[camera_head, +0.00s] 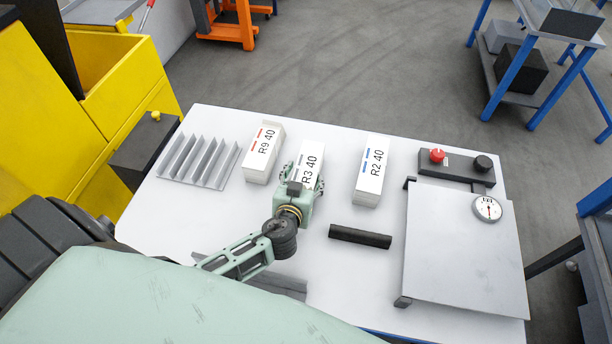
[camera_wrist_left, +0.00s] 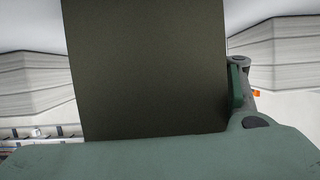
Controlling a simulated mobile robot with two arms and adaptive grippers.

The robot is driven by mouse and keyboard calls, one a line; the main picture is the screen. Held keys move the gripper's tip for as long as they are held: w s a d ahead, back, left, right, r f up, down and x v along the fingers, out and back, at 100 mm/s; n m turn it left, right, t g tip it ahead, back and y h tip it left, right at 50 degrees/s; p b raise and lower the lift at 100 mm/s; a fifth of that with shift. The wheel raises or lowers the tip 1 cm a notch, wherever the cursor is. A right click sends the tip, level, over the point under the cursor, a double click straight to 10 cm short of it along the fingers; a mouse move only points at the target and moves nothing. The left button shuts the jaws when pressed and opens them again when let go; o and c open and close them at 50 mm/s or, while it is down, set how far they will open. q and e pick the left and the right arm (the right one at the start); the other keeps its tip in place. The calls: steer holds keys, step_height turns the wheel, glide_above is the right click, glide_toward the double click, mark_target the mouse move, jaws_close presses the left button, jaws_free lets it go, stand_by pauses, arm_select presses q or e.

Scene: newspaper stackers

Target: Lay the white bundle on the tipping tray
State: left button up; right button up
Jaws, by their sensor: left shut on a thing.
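Three white bundles with printed tops stand in a row on the white table: one marked R9 40 with red marks (camera_head: 263,151), one marked R3 40 (camera_head: 312,153), and one marked R2 40 with blue marks (camera_head: 370,182). My left gripper (camera_head: 305,184) is shut on the R3 40 bundle and hides its near part. In the left wrist view a dark, shadowed face of the held bundle (camera_wrist_left: 145,70) fills the middle, with layered paper stacks on both sides. A flat grey plate (camera_head: 457,245), which looks like the tipping tray, is empty at the right. My right gripper is not in view.
A dark bar (camera_head: 360,236) lies between the bundles and the plate. A round dial (camera_head: 487,208) and a dark box with a red button (camera_head: 437,156) stand by the plate's far edge. A finned grey rack (camera_head: 199,162) sits at the table's left.

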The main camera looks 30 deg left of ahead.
arm_select(q)
steer(key=shift+s, duration=0.1)
jaws_close()
steer(key=shift+r, duration=0.2)
